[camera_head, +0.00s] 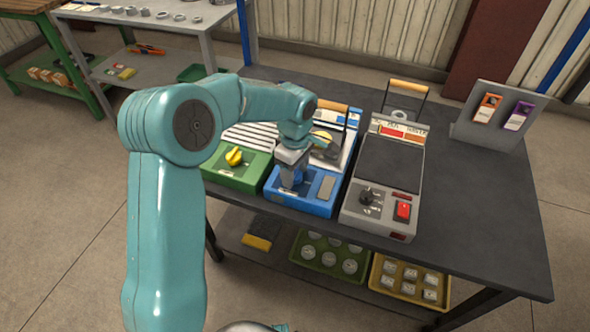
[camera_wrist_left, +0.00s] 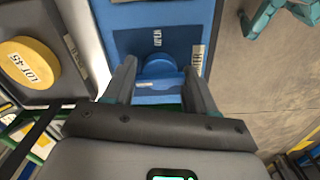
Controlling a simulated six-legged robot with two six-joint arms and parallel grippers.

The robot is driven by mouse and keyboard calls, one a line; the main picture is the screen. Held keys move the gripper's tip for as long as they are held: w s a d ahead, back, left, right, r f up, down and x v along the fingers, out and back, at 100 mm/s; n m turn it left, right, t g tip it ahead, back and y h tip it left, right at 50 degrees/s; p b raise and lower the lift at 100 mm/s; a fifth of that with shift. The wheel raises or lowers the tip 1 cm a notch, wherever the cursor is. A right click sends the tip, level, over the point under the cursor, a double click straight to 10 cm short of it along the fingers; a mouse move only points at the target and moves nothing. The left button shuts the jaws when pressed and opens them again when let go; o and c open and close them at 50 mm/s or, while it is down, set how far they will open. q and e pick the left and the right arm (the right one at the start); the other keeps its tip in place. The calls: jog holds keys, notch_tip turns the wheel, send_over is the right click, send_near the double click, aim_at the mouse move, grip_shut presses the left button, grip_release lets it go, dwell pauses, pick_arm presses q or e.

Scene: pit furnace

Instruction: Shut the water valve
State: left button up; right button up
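The water valve is a blue box (camera_head: 313,206) at the front of the dark table, between a green box and a grey unit. In the left wrist view the same blue box (camera_wrist_left: 168,17) carries a label reading roughly "OPEN" and a partly hidden "WATER" label. A blue knob (camera_wrist_left: 158,66) shows on it, between my left gripper's fingers. My left gripper (camera_head: 292,182) points down over the box. In the left wrist view its fingers (camera_wrist_left: 160,72) are apart, with gaps visible beside the knob; I cannot tell how deep they reach. My right gripper is not identifiable.
A green box with a yellow knob (camera_head: 234,156) stands left of the valve. A grey unit with a black knob and red switch (camera_head: 403,211) stands close on its right. A card stand (camera_head: 500,118) is at the back right. The table's right side is clear.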

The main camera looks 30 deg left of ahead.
aim_at(295, 171)
pick_arm(q)
jog(key=shift+o, duration=0.7)
jog(key=shift+r, duration=0.1)
notch_tip(295, 171, up, 16)
jog(key=p, duration=0.2)
jog(key=shift+r+p, duration=0.2)
jog(key=shift+p, duration=0.1)
